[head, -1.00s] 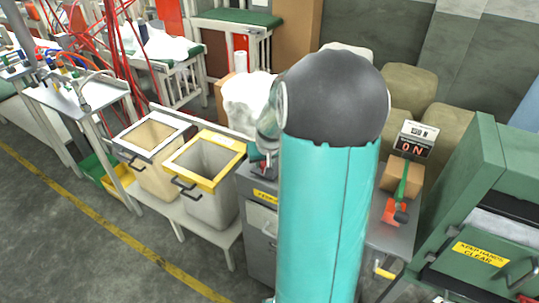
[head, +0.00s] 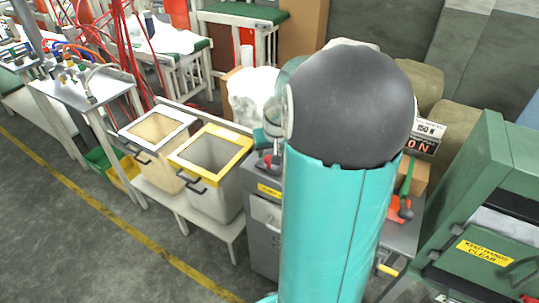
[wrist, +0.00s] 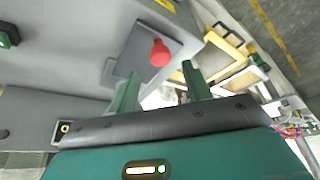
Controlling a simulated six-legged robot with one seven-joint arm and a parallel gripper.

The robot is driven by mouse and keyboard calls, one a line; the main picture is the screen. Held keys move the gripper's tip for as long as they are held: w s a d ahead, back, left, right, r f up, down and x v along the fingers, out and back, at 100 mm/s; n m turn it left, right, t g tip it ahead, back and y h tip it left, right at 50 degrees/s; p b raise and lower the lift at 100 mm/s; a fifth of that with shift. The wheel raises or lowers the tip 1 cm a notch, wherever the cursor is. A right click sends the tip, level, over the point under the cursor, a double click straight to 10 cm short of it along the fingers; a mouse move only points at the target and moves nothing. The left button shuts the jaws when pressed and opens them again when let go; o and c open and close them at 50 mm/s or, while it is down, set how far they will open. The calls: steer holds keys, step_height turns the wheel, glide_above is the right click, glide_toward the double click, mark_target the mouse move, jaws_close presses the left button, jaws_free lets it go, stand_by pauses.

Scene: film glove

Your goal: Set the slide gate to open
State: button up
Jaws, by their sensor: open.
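A red knob (wrist: 159,53) stands on a dark grey plate (wrist: 135,46) set in a light grey surface in the wrist view; this looks like the slide gate. My gripper (wrist: 160,78) is open and empty. Its two green fingers point toward the knob, which appears just beyond the fingertips and between them. Contact is not visible. In the head view the red knob (head: 268,159) shows small at the top of the grey cabinet (head: 262,225), beside my arm. My arm hides much of the cabinet top, and the gate's position cannot be told.
A yellow-rimmed bin (head: 236,141) and a white-rimmed bin (head: 143,128) stand left of the cabinet. A lit sign (head: 420,147) and a red-and-green lever (head: 401,205) are to the right. A green machine (head: 470,220) stands at far right. Grey floor is clear at front left.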

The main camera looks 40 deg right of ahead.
steer(key=v, duration=0.9)
steer(key=shift+r, duration=0.15)
steer(key=s+a+r+n, duration=0.1)
steer(key=s+a+n, duration=0.1)
steer(key=a, duration=0.7)
steer(key=s+a+r+n+t+y, duration=0.1)
steer(key=s+a, duration=0.3)
steer(key=a, duration=0.6)
steer(key=s+a+r+n+y, duration=0.1)
steer(key=s+a, duration=0.3)
steer(key=a, duration=0.6)
steer(key=shift+a+r+n+t, duration=0.2)
steer(key=shift+r+n+t, duration=0.1)
steer(key=shift+r+n, duration=0.55)
